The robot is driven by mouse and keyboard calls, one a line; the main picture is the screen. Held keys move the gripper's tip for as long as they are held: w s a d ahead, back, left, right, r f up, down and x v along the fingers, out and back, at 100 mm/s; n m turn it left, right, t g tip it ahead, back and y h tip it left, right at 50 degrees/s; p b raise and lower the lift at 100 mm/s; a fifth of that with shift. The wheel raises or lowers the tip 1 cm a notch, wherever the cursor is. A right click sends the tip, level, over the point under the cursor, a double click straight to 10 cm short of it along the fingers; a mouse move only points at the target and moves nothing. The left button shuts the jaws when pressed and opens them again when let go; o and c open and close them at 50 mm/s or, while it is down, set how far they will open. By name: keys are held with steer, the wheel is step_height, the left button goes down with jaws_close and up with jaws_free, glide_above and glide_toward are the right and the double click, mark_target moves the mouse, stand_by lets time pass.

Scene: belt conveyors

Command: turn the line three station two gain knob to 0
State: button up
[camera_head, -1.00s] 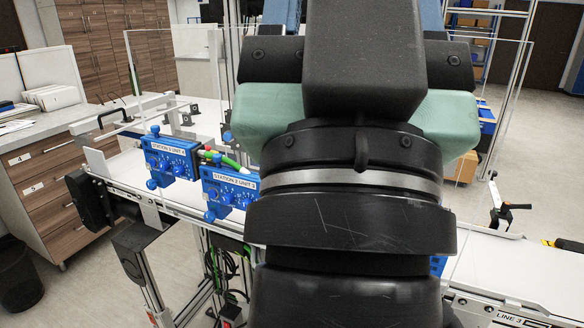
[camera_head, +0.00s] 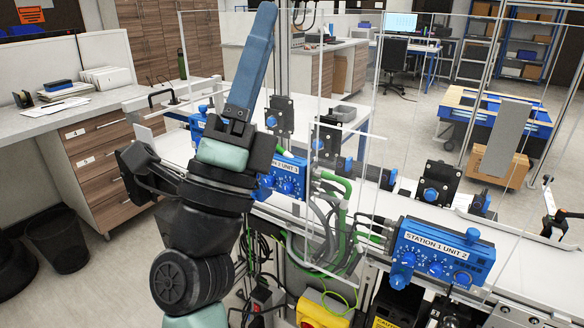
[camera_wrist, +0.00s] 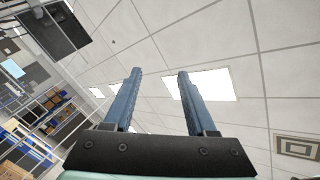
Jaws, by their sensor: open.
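A blue control unit (camera_head: 290,176) with several blue knobs sits at mid-line, its label partly hidden behind my arm; the visible end reads UNIT and a digit I cannot read surely. Another blue unit (camera_head: 197,123) stands further left, mostly covered. The nearer blue unit (camera_head: 440,254) at right is labelled STATION 1 UNIT 2 and has several knobs. I cannot tell which knob is gain. My gripper (camera_head: 264,14) points upward in front of the line, away from the knobs. In the wrist view my gripper (camera_wrist: 159,74) is open and empty, facing the ceiling.
Clear panels and posts stand along the white conveyor (camera_head: 517,258). Green hoses (camera_head: 338,190) and cables hang between the units. A yellow box (camera_head: 322,309) sits low in front. A drawer counter (camera_head: 105,155) and a bin (camera_head: 57,238) are at left. Floor between them is open.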

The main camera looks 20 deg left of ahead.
steer(key=w+a+f+m+g+h, duration=0.1)
steer(key=w+a+f+m+g, duration=0.2)
steer(key=f, duration=0.4)
steer(key=w+a+f+m+g+h, duration=0.1)
steer(key=w+f+m+g, duration=0.2)
steer(key=f+m, duration=0.3)
steer(key=m+g+y, duration=0.2)
steer(key=g, duration=0.3)
glide_toward(285, 191)
steer(key=x, duration=0.8)
steer(key=shift+w+d, duration=0.15)
steer(key=shift+w, duration=0.05)
jaws_close()
